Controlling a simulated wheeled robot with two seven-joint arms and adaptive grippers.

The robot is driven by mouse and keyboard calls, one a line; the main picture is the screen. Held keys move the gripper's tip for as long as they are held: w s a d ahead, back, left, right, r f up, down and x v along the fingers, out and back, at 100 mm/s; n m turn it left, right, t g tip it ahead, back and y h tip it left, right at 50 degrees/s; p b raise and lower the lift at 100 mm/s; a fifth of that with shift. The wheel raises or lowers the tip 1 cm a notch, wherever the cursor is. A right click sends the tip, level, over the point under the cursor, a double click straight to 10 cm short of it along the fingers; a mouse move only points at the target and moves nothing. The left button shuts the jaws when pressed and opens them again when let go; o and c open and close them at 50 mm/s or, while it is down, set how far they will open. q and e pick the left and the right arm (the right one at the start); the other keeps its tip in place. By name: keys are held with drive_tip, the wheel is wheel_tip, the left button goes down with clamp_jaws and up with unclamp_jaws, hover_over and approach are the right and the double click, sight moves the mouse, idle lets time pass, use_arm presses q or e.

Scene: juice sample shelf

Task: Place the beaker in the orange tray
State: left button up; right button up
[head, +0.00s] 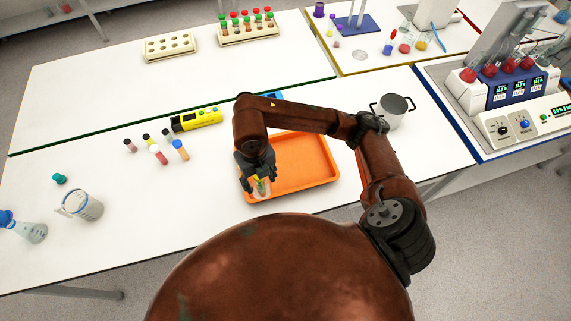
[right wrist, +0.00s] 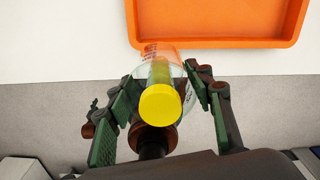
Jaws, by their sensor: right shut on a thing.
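The orange tray (head: 318,181) lies on the front bench, empty where I can see it; its rim also shows at the top of the right wrist view (right wrist: 225,43). My right gripper (head: 258,176) is shut on a clear vessel with a yellow cap (head: 262,188), by the tray's front left corner. In the right wrist view the vessel (right wrist: 160,92) is between the fingers, cap toward the camera, and appears outside the tray's rim. A clear beaker with a spout (head: 82,206) stands upright at the bench's left. My left gripper is not in view.
A blue-stoppered flask (head: 30,230) stands at the far left. Several small capped vials (head: 160,154) and a yellow device (head: 196,120) are left of the tray. A metal pot (head: 393,112) stands at its right. The bench between beaker and tray is clear.

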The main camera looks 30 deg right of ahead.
drive_tip(key=shift+d+m, duration=0.1)
drive_tip(key=shift+m, duration=0.2)
drive_tip(key=shift+w+d+f, duration=0.1)
drive_tip(key=shift+d+f, duration=0.05)
drive_tip(key=shift+d, duration=0.2)
drive_tip(key=w+d+f+p, duration=0.1)
drive_tip(key=d+f, duration=0.3)
drive_tip(key=w+d+f+p, duration=0.1)
drive_tip(key=d+f+p, duration=0.1)
drive_tip(key=d+f, duration=0.2)
drive_tip(key=w+d+f+p, duration=0.1)
drive_tip(key=d+f+p, duration=0.1)
drive_tip(key=d+f, duration=0.2)
drive_tip(key=shift+w+d, duration=0.25)
drive_tip(key=shift+w, duration=0.15)
drive_tip(key=shift+f, duration=0.3)
drive_tip(key=shift+f, duration=0.1)
